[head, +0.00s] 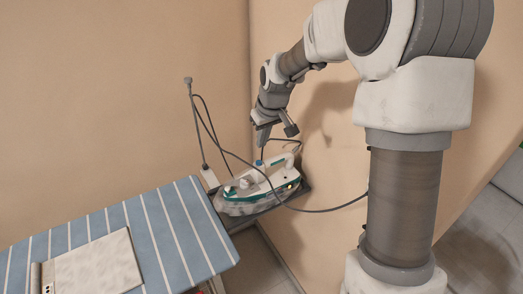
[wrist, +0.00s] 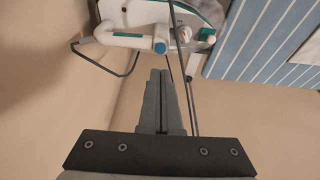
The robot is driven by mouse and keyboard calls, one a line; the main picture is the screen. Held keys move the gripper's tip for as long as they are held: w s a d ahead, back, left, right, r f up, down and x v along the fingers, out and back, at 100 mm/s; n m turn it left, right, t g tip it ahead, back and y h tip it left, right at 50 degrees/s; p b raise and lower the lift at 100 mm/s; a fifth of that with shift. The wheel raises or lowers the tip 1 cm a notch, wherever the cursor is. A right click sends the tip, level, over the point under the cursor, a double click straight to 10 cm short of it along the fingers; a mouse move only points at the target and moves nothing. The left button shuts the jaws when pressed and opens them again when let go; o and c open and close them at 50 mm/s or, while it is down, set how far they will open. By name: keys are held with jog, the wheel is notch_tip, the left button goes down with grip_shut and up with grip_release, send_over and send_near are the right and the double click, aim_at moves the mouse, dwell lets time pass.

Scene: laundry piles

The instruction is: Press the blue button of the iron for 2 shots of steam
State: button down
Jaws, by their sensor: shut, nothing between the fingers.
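The iron (head: 240,200) is white and teal and sits on a dark rest at the end of the ironing board. In the wrist view the iron (wrist: 130,36) is at the top, partly cut off by the frame edge. Its blue button (wrist: 160,47) shows just beyond my fingertips, and in the head view the blue button (head: 259,163) is a small spot on the iron's top. My gripper (head: 262,143) is shut and empty, pointing down just above the button. In the wrist view my gripper (wrist: 160,72) appears apart from the button.
A thin upright cord holder (head: 195,125) stands behind. A dark cord (head: 325,210) loops across the iron. Walls are close behind and right.

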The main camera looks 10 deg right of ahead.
jog(key=v, duration=0.5)
jog(key=shift+r, duration=0.35)
jog(key=shift+w+f+b, duration=0.15)
jog(key=shift+f+b, duration=0.05)
jog(key=shift+b, duration=0.8)
jog(key=b, duration=0.3)
jog(key=shift+r+b, duration=0.15)
jog(key=shift+b, duration=0.4)
jog(key=shift+r+b, duration=0.6)
jog(key=shift+b, duration=0.25)
